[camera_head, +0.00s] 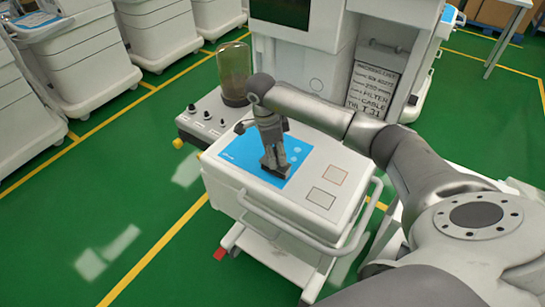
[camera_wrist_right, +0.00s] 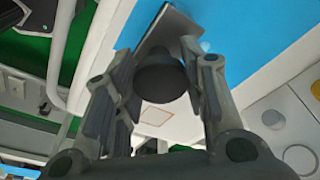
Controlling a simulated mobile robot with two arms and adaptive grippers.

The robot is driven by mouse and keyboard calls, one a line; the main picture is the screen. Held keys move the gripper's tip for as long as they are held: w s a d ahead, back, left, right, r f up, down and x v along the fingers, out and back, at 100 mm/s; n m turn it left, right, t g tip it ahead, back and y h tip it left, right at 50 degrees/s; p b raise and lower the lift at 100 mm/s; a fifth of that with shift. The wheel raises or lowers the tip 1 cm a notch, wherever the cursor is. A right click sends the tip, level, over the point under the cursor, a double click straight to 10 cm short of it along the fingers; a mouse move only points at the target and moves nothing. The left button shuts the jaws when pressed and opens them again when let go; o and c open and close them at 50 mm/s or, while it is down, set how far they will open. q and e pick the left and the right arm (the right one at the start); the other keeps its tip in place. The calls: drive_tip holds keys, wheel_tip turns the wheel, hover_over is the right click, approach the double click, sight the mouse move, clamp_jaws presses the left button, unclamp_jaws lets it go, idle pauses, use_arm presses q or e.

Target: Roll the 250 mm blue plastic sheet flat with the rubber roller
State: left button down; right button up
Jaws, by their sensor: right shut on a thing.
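The blue plastic sheet (camera_head: 238,150) lies on the white top of the cart in the head view, with small white marks on it. It fills the upper right of the right wrist view (camera_wrist_right: 270,35). My right gripper (camera_head: 273,160) points down over the sheet's right part. It is shut on the rubber roller, whose dark rounded handle (camera_wrist_right: 160,82) shows between the fingers in the wrist view. A flat grey part (camera_wrist_right: 172,28) of it lies beyond, at the sheet's edge. Whether the roller presses on the sheet is hard to tell. My left gripper is not in view.
Two outlined squares (camera_head: 322,197) mark the cart top right of the sheet. A push rail (camera_head: 300,238) runs along the cart's front. A glass cylinder (camera_head: 234,73) and a knobbed panel (camera_head: 205,118) stand behind left. A taller machine with a printed label (camera_head: 373,87) stands behind.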

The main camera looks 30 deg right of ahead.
drive_tip(key=shift+w+d+b, duration=0.25)
drive_tip(key=shift+d, duration=0.3)
drive_tip(key=shift+w+d+b, duration=0.2)
drive_tip(key=shift+d+b, duration=0.05)
drive_tip(key=shift+d, duration=0.25)
drive_tip(key=shift+w+d+b, duration=0.3)
drive_tip(key=shift+d+b, duration=0.1)
drive_tip(key=shift+d, duration=0.3)
drive_tip(key=shift+w+d+b, duration=0.25)
drive_tip(key=shift+d+b, duration=0.15)
drive_tip(key=shift+d, duration=0.25)
drive_tip(key=shift+w+d+b, duration=0.35)
drive_tip(key=shift+d+b, duration=0.05)
drive_tip(key=shift+d, duration=0.45)
drive_tip(key=shift+w+d+b, duration=0.3)
drive_tip(key=shift+d+b, duration=0.05)
drive_tip(key=shift+d, duration=0.45)
drive_tip(key=shift+d, duration=0.1)
drive_tip(key=shift+w+d+b, duration=0.35)
drive_tip(key=shift+d+b, duration=0.05)
drive_tip(key=shift+d, duration=0.45)
drive_tip(key=shift+w, duration=0.1)
